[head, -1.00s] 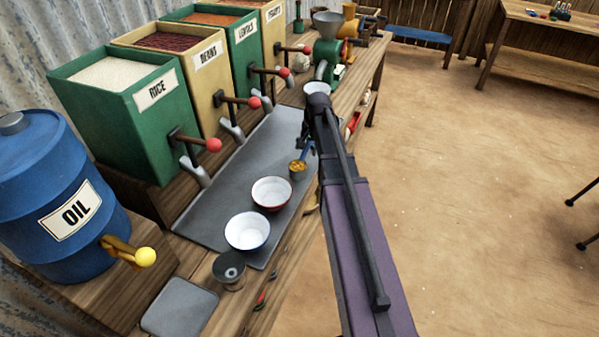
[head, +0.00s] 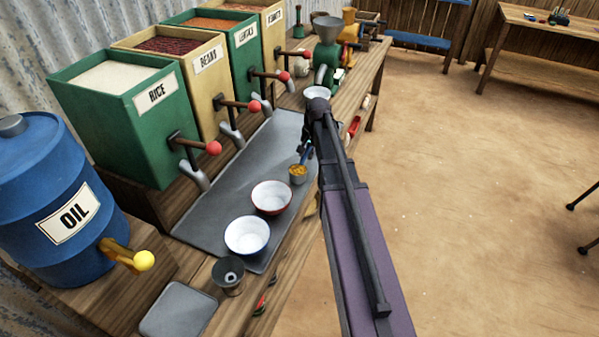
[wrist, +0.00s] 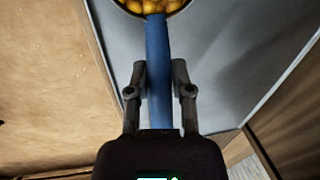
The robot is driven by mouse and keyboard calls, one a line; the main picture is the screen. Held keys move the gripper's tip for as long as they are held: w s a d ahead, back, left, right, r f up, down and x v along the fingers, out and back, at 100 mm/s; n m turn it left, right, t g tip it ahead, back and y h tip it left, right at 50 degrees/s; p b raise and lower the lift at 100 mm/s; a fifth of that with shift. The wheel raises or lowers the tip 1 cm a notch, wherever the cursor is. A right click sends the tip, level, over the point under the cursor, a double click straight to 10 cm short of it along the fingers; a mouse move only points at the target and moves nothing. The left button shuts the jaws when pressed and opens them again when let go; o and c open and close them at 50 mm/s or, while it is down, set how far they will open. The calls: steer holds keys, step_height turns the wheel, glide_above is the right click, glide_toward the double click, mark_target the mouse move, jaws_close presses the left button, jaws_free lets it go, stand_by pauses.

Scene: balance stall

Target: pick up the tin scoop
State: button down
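The tin scoop (head: 298,173) is a small metal cup with orange-yellow contents and a blue handle. It is at the right edge of the grey metal tray (head: 213,205), beyond the red-rimmed bowl. In the wrist view the blue handle (wrist: 158,75) runs between the two fingers of my gripper (wrist: 160,78), and the filled cup (wrist: 153,6) is cut off at the top. Narrow gaps show between fingers and handle, so my gripper looks open around it. In the head view my gripper (head: 308,150) is small and partly hidden by my arm.
A red-rimmed bowl (head: 271,197) and a blue-rimmed bowl (head: 247,235) stand nearer. A white bowl (head: 317,92) is beyond my arm. Levered bins such as the rice bin (head: 160,120) line the left, with a blue oil drum (head: 55,200). Open floor lies right.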

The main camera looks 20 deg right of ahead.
steer(key=shift+r, duration=0.1)
stand_by(0.4)
step_height(320, 180, up, 4)
steer(key=p, duration=0.4)
steer(key=s+a, duration=0.1)
steer(key=s, duration=0.6)
steer(key=s+a+p, duration=0.1)
steer(key=s+a, duration=0.1)
steer(key=s, duration=0.6)
steer(key=shift+s+a+r, duration=0.25)
steer(key=shift+s+r, duration=0.05)
steer(key=shift+r, duration=0.1)
steer(key=shift+d, duration=0.1)
